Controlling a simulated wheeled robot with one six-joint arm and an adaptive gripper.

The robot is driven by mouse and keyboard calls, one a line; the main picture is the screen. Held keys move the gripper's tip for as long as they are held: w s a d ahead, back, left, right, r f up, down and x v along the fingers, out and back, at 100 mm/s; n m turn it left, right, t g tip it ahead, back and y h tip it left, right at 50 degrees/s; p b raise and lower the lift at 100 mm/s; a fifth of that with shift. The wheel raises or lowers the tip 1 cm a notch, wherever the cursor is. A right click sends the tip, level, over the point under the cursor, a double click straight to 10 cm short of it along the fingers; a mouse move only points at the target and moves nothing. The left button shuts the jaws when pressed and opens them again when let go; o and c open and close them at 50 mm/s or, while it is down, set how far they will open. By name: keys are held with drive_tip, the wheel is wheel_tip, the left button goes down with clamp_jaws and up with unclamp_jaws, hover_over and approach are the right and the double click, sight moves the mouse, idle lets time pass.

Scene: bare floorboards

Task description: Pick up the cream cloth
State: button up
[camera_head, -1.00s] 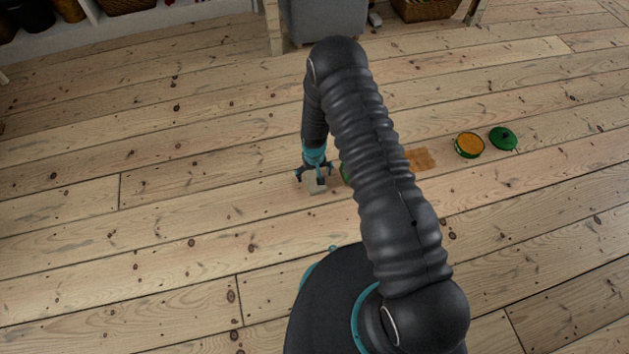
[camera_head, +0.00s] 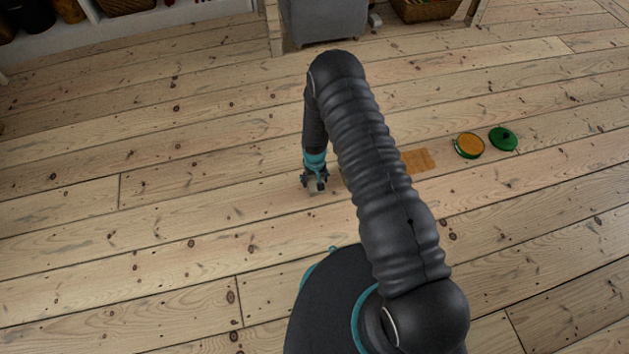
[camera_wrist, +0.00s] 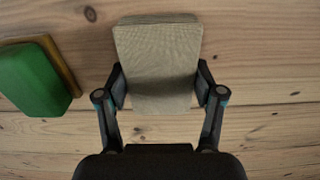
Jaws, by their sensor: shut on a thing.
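The cream cloth (camera_wrist: 158,62) is a folded, roughly rectangular pad in the wrist view. My gripper (camera_wrist: 160,90) has a finger against each side of it and is shut on it. In the head view the cloth (camera_head: 317,190) shows as a small pale patch under my gripper (camera_head: 315,182), partly hidden by the fingers. The cloth appears at floor level; I cannot tell whether it is clear of the boards.
A green and yellow-brown block (camera_wrist: 32,78) lies left of the cloth in the wrist view. To the right in the head view are a wooden board (camera_head: 419,160), a green-rimmed orange dish (camera_head: 468,146) and a green lid (camera_head: 503,139). The floor to the left is clear.

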sight(314, 179)
drive_tip(key=shift+r, duration=0.1)
drive_tip(key=shift+r, duration=0.65)
wheel_tip(314, 179, up, 3)
drive_tip(key=shift+r, duration=0.1)
drive_tip(key=d+r, duration=0.2)
drive_tip(key=d, duration=0.2)
drive_tip(key=d+r, duration=0.2)
drive_tip(key=d, duration=0.1)
drive_tip(key=d+r, duration=0.2)
drive_tip(key=d, duration=0.2)
drive_tip(key=shift+s+d+r+p, duration=0.15)
drive_tip(key=shift+s+d+p, duration=0.15)
drive_tip(key=shift+d+p, duration=0.1)
